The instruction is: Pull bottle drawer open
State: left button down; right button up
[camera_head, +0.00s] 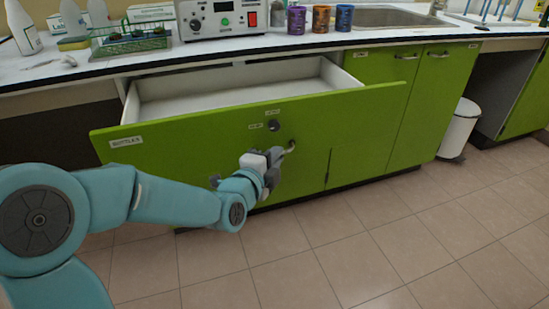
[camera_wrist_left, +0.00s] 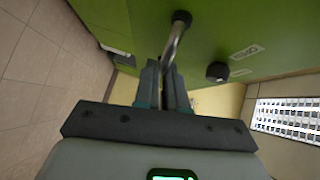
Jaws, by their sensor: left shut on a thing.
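The bottle drawer (camera_head: 230,125) is a wide green-fronted drawer below the counter, labelled at its upper left. It stands out from the cabinet, and its white inside (camera_head: 240,88) shows and looks empty. My left gripper (camera_head: 280,160) is at the drawer front, shut on the metal handle (camera_head: 290,147). In the left wrist view the fingers (camera_wrist_left: 166,85) close around the silver handle bar (camera_wrist_left: 175,42), with the green front behind. A dark round knob (camera_head: 274,125) sits on the front above the handle. My right gripper is not in view.
The counter (camera_head: 300,45) holds a power box (camera_head: 222,18), several mugs (camera_head: 320,18), a green rack (camera_head: 130,40) and a sink (camera_head: 385,17). A white bin (camera_head: 459,128) stands at the right. The tiled floor (camera_head: 320,250) before the drawer is clear.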

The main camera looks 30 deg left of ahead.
pick_arm(q)
jog(key=c, duration=1.2)
grip_release()
jog(key=shift+f, duration=0.15)
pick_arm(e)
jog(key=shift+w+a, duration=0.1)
pick_arm(q)
jog(key=s+d+r+b, duration=0.1)
jog(key=s+b, duration=0.6)
jog(key=s, duration=0.9)
jog(key=shift+r, duration=0.7)
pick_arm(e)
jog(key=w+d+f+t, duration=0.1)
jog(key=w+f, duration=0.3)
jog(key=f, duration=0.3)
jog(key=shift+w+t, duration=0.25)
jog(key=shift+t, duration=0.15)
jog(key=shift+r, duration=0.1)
